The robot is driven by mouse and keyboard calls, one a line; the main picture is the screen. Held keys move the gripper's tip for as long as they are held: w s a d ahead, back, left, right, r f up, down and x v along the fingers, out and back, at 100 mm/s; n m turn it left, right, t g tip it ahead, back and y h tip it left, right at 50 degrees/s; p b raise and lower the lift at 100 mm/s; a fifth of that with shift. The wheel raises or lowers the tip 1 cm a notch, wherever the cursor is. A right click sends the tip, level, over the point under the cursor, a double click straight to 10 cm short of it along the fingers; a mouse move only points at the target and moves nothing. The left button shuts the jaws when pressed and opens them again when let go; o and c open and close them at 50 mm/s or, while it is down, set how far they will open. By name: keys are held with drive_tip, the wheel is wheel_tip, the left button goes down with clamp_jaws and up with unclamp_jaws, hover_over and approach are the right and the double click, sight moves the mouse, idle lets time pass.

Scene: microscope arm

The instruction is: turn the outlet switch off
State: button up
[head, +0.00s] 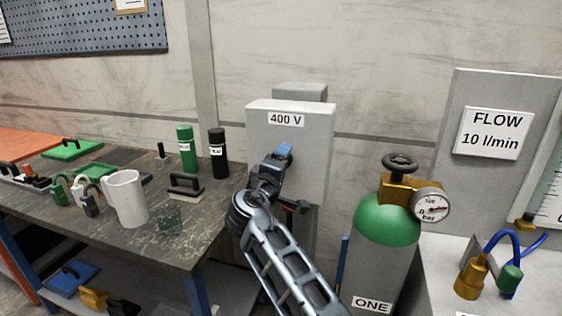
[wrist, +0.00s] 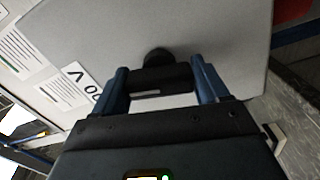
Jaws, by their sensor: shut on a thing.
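The grey 400 V box (head: 318,150) hangs on the wall above the bench's right end; its face also shows in the wrist view (wrist: 215,35). The outlet switch is a black handle (wrist: 150,84) on a round black boss on this face. My gripper (wrist: 158,80) is shut on the handle, with one blue finger at each end of it. In the head view my gripper (head: 284,153) is in front of the box and hides the switch. I cannot read any switch position mark.
A green gas cylinder (head: 385,222) with a gauge stands right of my arm. The bench (head: 205,215) at left bears a white mug (head: 125,198), a green bottle (head: 187,150), a black bottle (head: 218,155) and a black-handled block (head: 186,187). A flow panel (head: 500,95) stands at right.

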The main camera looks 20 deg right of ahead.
drive_tip(key=shift+n+p, duration=0.4)
drive_tip(key=shift+n, duration=0.7)
drive_tip(key=shift+a, duration=0.1)
drive_tip(key=o, duration=1)
drive_tip(key=shift+b+v, duration=0.55)
drive_tip(key=shift+v, duration=3.3)
